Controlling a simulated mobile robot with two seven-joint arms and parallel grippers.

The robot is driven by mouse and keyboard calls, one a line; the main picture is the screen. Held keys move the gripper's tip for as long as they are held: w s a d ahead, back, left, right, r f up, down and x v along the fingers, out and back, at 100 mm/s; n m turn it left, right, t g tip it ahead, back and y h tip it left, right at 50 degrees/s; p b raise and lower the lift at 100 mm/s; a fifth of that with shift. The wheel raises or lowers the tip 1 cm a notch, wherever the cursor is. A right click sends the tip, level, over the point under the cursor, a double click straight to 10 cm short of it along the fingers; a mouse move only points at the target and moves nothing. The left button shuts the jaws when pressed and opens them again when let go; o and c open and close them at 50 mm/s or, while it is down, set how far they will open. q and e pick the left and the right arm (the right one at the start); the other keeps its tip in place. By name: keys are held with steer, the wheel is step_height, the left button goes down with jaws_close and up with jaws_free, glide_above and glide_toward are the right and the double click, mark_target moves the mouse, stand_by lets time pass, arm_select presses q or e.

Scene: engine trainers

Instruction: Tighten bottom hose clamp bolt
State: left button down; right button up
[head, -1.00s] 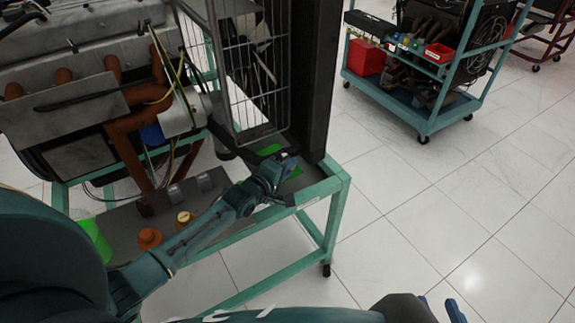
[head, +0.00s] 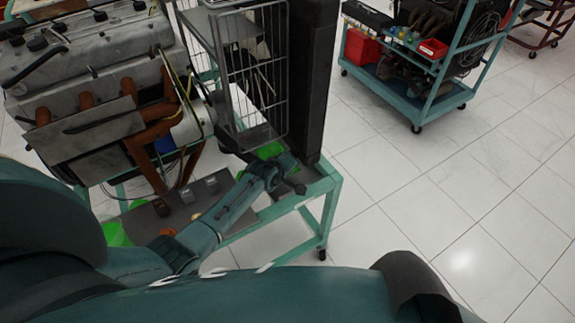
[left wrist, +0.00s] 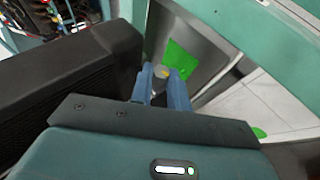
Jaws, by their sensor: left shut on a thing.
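My left gripper (head: 292,172) reaches low beside the dark radiator (head: 312,90) at the corner of the teal engine stand (head: 330,195). In the left wrist view its blue fingers (left wrist: 162,82) are closed around a small yellowish piece (left wrist: 163,71), too small to identify surely as the clamp bolt. The black radiator side (left wrist: 75,75) is left of the fingers. A bright green patch (left wrist: 180,58) lies just beyond them, and green also shows near the gripper in the head view (head: 270,150). No hose clamp can be made out. My right gripper is out of view.
The engine (head: 85,90) with orange-brown pipes stands at left, next to a wire guard (head: 255,85). A grey plate (head: 160,215) with an orange knob lies below. Another trainer cart (head: 415,65) is at back right. The tiled floor between is clear.

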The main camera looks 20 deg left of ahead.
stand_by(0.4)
arm_select(q)
steer(key=c, duration=1.3)
jaws_free()
steer(key=shift+c, duration=0.2)
steer(key=p+v, duration=0.3)
steer(key=v, duration=1)
steer(key=shift+p, duration=0.4)
